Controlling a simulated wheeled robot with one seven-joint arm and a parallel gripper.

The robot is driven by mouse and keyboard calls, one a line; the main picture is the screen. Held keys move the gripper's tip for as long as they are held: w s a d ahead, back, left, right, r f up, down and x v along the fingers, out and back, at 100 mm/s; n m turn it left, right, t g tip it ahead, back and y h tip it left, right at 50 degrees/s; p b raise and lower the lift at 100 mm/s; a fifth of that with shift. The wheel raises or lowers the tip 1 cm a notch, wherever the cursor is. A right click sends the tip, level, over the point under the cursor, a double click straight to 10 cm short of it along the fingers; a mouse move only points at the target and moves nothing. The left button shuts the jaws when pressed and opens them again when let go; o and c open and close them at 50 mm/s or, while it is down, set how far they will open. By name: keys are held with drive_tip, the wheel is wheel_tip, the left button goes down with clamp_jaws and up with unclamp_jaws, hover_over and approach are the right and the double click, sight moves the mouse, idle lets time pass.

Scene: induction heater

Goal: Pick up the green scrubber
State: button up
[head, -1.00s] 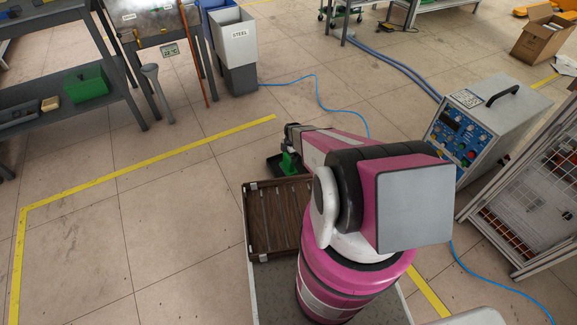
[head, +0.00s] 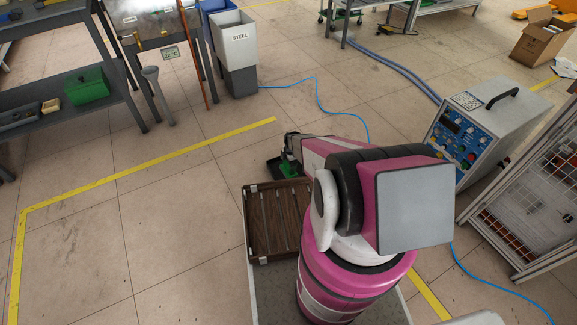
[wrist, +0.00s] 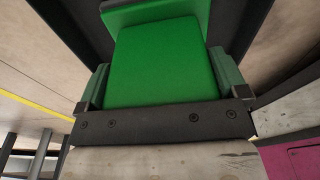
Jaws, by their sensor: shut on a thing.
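The green scrubber (wrist: 160,65) fills the upper middle of the wrist view as a bright green block with a second green face above it. My gripper (wrist: 163,82) is shut on it, with one finger pressed to each side. In the head view the green scrubber (head: 288,170) shows only as a small patch at the end of my arm, above the far edge of the brown slatted tray. My gripper (head: 291,150) is mostly hidden there by my own arm. Dark surfaces lie around the green in both views; I cannot tell what they belong to.
The brown slatted tray (head: 258,225) looks empty. A control box (head: 505,125) and a mesh-sided frame (head: 530,205) stand to the right. A shelf with a green bin (head: 88,87) and a grey STEEL bin (head: 236,45) stand at the back left. Open floor lies left.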

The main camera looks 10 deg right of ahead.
wheel_tip(320, 180, up, 5)
drive_tip(key=shift+s+f, duration=0.1)
drive_tip(key=shift+f, duration=0.1)
drive_tip(key=s+a+r, duration=0.6)
drive_tip(key=s+a, duration=0.1)
drive_tip(key=s, duration=0.1)
drive_tip(key=shift+s+a+r, duration=0.2)
drive_tip(key=shift+s+a, duration=0.1)
